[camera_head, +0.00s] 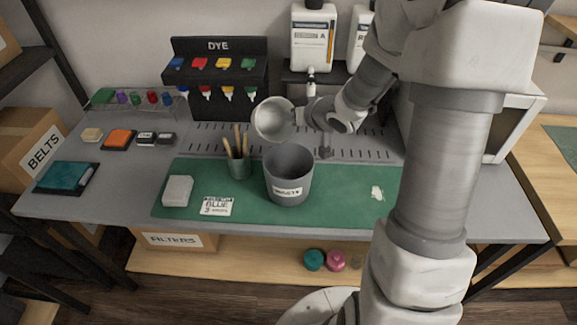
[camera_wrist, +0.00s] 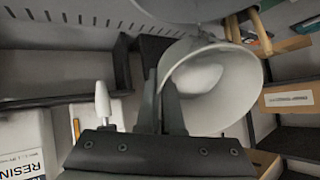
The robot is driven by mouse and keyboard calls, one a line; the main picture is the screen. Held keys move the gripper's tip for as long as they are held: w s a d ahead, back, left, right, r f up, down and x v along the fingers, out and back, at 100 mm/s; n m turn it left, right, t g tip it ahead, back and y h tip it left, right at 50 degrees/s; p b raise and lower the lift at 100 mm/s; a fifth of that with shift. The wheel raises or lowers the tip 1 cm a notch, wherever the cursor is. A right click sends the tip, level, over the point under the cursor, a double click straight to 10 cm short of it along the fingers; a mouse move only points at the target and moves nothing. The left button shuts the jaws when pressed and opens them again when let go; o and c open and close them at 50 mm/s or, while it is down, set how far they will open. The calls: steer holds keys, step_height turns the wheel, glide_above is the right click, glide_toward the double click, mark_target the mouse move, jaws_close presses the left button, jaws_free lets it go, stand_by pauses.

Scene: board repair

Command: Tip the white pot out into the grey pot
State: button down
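The white pot (camera_head: 268,120) is in the air above and behind the grey pot, tipped on its side with its mouth toward the left and front. My gripper (camera_head: 307,116) is at its right side and shut on it. In the wrist view the fingers (camera_wrist: 166,103) meet the white pot (camera_wrist: 238,90) at its wall; a pale patch shows inside, and I cannot tell if it is contents. The grey pot (camera_head: 288,180) stands upright on the green mat, labelled, its mouth open and its bottom inside hidden. No stream shows between the pots.
A tool cup (camera_head: 239,167) with wooden handles stands just left of the grey pot. A white block (camera_head: 177,191) and a printed card (camera_head: 216,206) lie on the green mat (camera_head: 340,208). A dye rack (camera_head: 217,75) and white bottles (camera_head: 312,40) stand behind.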

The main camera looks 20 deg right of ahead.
steer(key=shift+s+d, duration=0.1)
steer(key=shift+s+d+f+b, duration=0.15)
steer(key=shift+s+b, duration=0.2)
steer(key=shift+b, duration=0.4)
steer(key=shift+s+d+r+t+b, duration=0.15)
steer(key=shift+t+b, duration=0.35)
steer(key=shift+b, duration=0.95)
steer(key=shift+s+a+r+t+b, duration=0.15)
steer(key=shift+t+b, duration=0.35)
steer(key=shift+b, duration=0.95)
steer(key=shift+s+d+f+t+y+b, duration=0.15)
steer(key=shift+f+t+y+b, duration=0.2)
steer(key=shift+b, duration=0.9)
steer(key=shift+s+f+t+y+b, duration=0.15)
steer(key=shift+t+b, duration=0.3)
steer(key=shift+b, duration=0.75)
steer(key=shift+s+d+r+t+b, duration=0.1)
steer(key=shift+s+r+t+b, duration=0.1)
steer(key=shift+s+t+b, duration=0.45)
steer(key=shift+s+d+r+t+b, duration=0.1)
steer(key=shift+s+r+t+b, duration=0.15)
steer(key=shift+b, duration=0.8)
steer(key=shift+a+t+y+b, duration=0.1)
steer(key=shift+t+y+b, duration=0.3)
steer(key=shift+b, duration=0.8)
